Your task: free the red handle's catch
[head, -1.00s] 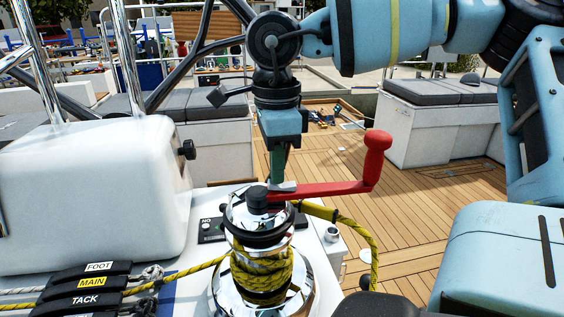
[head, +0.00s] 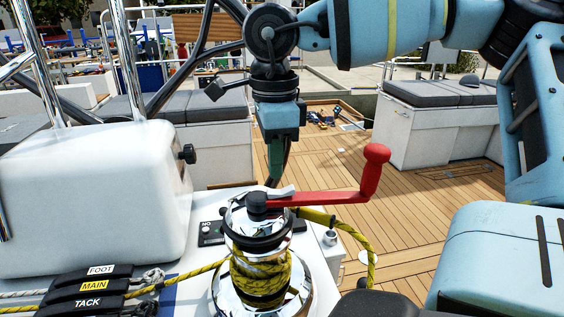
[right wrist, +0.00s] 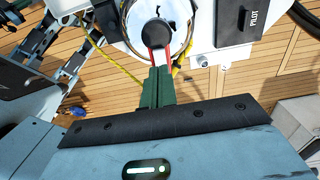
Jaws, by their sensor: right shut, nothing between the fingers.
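The red handle (head: 325,198) is a winch handle. Its black hub (head: 257,201) sits on top of the chrome winch (head: 234,216), and its arm runs right to an upright red grip (head: 375,170). A light grey catch lever (head: 284,192) lies on the arm beside the hub and looks tilted. My right gripper (head: 273,184) points down, shut and empty, with its tips at the catch by the hub. In the right wrist view its green fingers (right wrist: 157,70) reach the red arm just short of the hub (right wrist: 156,33); whether they touch the catch is unclear. My left gripper is out of view.
Yellow-black rope (head: 262,275) wraps the winch and trails off on both sides. Black clutches labelled FOOT, MAIN and TACK (head: 88,288) are at lower left. A white housing (head: 95,190) stands left of the winch. Open teak deck (head: 430,215) lies to the right.

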